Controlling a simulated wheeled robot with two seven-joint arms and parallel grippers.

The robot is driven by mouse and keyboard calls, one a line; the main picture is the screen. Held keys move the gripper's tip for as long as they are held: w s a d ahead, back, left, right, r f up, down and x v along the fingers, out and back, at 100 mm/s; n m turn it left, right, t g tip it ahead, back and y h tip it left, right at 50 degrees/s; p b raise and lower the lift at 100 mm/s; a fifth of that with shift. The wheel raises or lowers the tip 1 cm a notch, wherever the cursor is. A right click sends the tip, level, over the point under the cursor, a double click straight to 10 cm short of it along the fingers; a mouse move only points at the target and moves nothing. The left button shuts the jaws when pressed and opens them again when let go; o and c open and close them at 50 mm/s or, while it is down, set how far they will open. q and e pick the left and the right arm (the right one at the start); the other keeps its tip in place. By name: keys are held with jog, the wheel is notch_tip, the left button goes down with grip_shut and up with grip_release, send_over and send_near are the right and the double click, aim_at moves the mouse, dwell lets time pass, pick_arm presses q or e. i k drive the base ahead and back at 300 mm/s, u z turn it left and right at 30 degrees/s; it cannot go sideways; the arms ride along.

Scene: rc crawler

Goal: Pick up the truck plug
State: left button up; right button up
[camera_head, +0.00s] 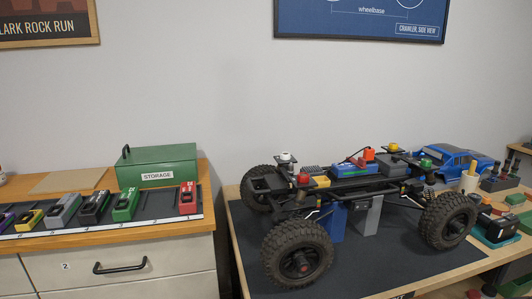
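The crawler truck (345,190) is a black chassis with large knobby tyres, standing without its body shell on the dark mat at the right. A blue battery-like block (352,169) lies on top of the chassis. An orange-red connector (369,154) stands up at this block's far end and looks like the truck plug. It is small here, and I cannot tell whether it is joined to the block. Neither of my grippers is in view.
A drawer cabinet (135,263) at the left carries a green storage box (158,167) and a row of coloured battery-like packs. A blue truck body (450,161) lies behind the chassis. Small parts and a tool holder crowd the right edge. The mat's front (365,275) is clear.

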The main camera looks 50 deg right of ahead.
aim_at(368, 155)
jog(key=u, duration=0.9)
jog(key=k, duration=1.4)
jog(key=z, duration=0.65)
